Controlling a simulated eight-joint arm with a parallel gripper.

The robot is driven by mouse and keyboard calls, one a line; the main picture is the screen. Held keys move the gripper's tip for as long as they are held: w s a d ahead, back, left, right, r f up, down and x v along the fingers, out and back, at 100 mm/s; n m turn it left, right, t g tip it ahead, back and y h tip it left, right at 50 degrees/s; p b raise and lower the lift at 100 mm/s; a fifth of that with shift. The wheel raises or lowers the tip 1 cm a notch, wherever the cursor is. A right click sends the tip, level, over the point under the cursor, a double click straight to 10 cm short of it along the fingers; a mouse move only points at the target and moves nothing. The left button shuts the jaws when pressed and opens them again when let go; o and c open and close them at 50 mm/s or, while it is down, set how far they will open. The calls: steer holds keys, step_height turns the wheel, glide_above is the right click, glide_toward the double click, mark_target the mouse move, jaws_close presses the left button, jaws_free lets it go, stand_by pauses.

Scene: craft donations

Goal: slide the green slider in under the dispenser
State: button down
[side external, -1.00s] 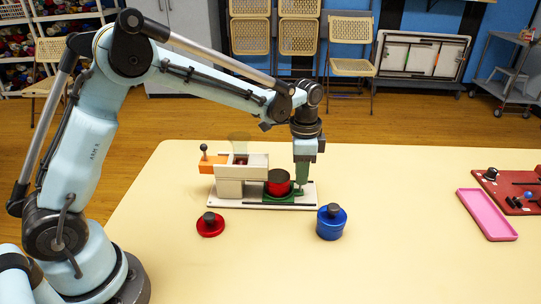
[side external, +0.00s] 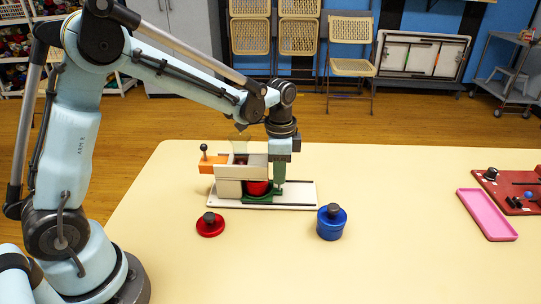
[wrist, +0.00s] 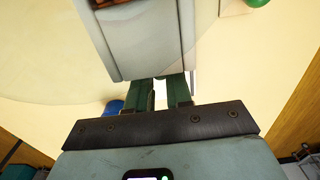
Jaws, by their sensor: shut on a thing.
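The dispenser (side external: 231,170) is a white and grey box with a clear hopper on top, standing on a white base plate (side external: 300,197). The green slider (side external: 262,199) lies low on that plate and carries a red container (side external: 257,188), now partly under the dispenser's overhang. My gripper (side external: 279,180) points down at the slider's right end, close beside the overhang, shut on the slider; the grip itself is hard to see. In the wrist view my green fingers (wrist: 168,94) are partly hidden behind the dispenser box (wrist: 150,45).
An orange block with a black knob (side external: 212,163) sticks out at the dispenser's left. A red knobbed lid (side external: 210,226) and a blue knobbed container (side external: 331,222) stand in front. A pink tray (side external: 486,215) and red board (side external: 510,190) lie far right. Table between is clear.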

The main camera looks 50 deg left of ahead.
steer(key=shift+a, duration=0.1)
steer(key=c, duration=1.1)
jaws_free()
steer(key=shift+r, duration=3.75)
steer(key=shift+s+r, duration=0.15)
steer(key=shift+s, duration=0.05)
steer(key=s+r+n+t, duration=0.1)
steer(key=s+n+t, duration=0.6)
steer(key=s, duration=0.6)
steer(key=shift+n, duration=0.9)
